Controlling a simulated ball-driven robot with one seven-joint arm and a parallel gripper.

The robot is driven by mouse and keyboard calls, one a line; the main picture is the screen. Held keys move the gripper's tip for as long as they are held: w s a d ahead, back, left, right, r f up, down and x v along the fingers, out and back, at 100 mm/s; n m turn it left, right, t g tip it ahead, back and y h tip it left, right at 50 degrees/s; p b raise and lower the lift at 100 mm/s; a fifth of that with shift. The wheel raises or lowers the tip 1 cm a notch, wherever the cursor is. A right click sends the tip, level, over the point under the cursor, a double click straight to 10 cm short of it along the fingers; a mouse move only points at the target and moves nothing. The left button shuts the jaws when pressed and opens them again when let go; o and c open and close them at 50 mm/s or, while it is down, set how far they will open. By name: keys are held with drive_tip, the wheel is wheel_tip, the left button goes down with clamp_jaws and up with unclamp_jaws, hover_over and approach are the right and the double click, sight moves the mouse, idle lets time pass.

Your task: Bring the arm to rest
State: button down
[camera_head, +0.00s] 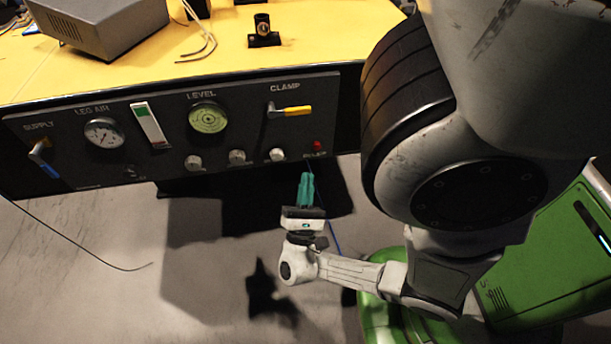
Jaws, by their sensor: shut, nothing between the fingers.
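My gripper (306,180), with teal fingers held together, is shut and empty. It points up in the picture, toward the lower edge of a dark control panel (75,155), below the red lamp or button on it. Whether the fingertips touch the panel cannot be told. My arm bends from the large upper joint at the right, down and then left to the wrist. The forearm lies nearly level in the picture, above the green base.
The panel carries a blue-handled supply valve (44,160), a gauge (104,133), a green level dial (208,118), several knobs and a yellow clamp lever (292,111). A grey box (100,22) stands on the yellow tabletop (335,40). A thin cable trails over open floor (100,240).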

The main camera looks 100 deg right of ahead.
idle(0.6)
drive_tip(key=w+a+f+m+t+y, duration=0.35)
drive_tip(key=w+a+m+y, duration=0.2)
drive_tip(key=y, duration=0.55)
drive_tip(key=w+a+f+m+t+y, duration=0.35)
drive_tip(key=w+a+m+y, duration=0.2)
drive_tip(key=y, duration=0.55)
drive_tip(key=w+a+r+n+t+y, duration=0.1)
drive_tip(key=w+a+y, duration=0.25)
drive_tip(key=a, duration=0.45)
wheel_tip(320, 180, up, 12)
drive_tip(key=p, duration=1.2)
drive_tip(key=shift+s+d+r+p, duration=0.15)
drive_tip(key=shift+s+d+p, duration=0.05)
drive_tip(key=shift+s+p, duration=0.2)
